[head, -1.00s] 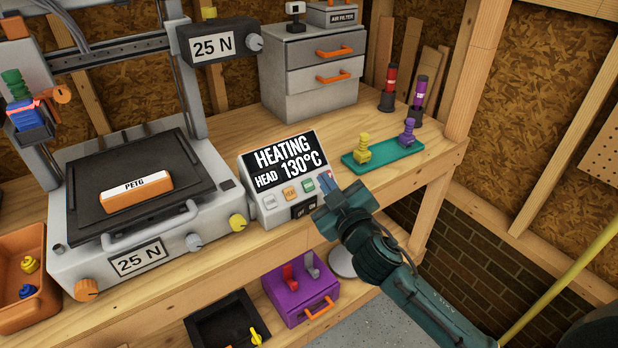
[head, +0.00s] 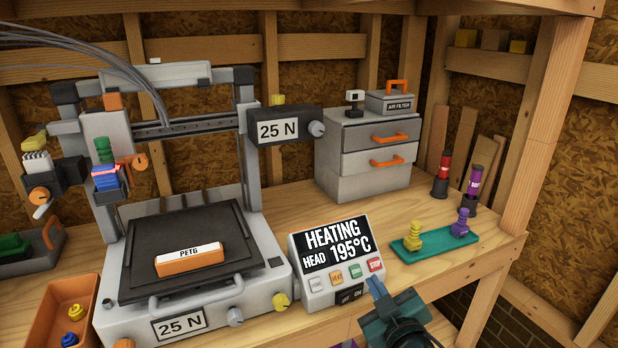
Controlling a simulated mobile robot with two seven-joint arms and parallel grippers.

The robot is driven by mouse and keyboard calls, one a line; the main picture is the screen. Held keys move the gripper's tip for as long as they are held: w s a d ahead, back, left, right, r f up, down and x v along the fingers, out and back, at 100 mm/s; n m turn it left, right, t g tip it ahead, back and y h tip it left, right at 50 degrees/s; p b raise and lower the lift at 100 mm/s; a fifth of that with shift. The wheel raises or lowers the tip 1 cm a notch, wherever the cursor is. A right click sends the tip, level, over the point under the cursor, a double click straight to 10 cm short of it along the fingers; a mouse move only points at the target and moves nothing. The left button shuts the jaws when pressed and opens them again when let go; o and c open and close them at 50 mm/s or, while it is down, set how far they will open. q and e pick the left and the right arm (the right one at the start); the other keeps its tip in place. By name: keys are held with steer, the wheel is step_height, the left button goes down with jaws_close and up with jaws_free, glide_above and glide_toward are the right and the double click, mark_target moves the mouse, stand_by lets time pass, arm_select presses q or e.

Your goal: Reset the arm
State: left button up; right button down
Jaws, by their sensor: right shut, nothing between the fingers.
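My right gripper (head: 376,287) is shut and empty, with its blue fingertips just in front of the control panel (head: 330,262), below its red stop button (head: 375,265). I cannot tell whether the fingertips touch the panel. The panel's screen reads HEATING, HEAD 195°C. Its dark on/off switch (head: 350,294) shows beside the fingertips. The printer (head: 270,262) stands to the left, with an orange block labelled PETG (head: 188,260) on its dark bed. My left gripper is not in view.
A teal tray (head: 432,248) with a yellow and a purple piece lies right of the panel. Behind stand a grey drawer unit (head: 335,170), a red tube (head: 443,172) and a purple tube (head: 475,187). An orange bin (head: 90,292) is at lower left. Bare bench lies behind the panel.

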arm_select(q)
steer(key=p, duration=0.1)
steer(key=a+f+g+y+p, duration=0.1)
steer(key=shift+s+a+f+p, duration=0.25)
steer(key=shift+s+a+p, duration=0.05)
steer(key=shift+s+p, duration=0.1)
arm_select(e)
steer(key=s+a+f+m+g, duration=0.1)
steer(key=s+f+m+g, duration=0.1)
steer(key=s+f, duration=0.5)
steer(key=s+a+f+m+g+y, duration=0.1)
steer(key=s+f+g, duration=0.3)
steer(key=s+f, duration=0.4)
steer(key=s+m, duration=0.1)
steer(key=s, duration=0.6)
steer(key=shift+f, duration=0.15)
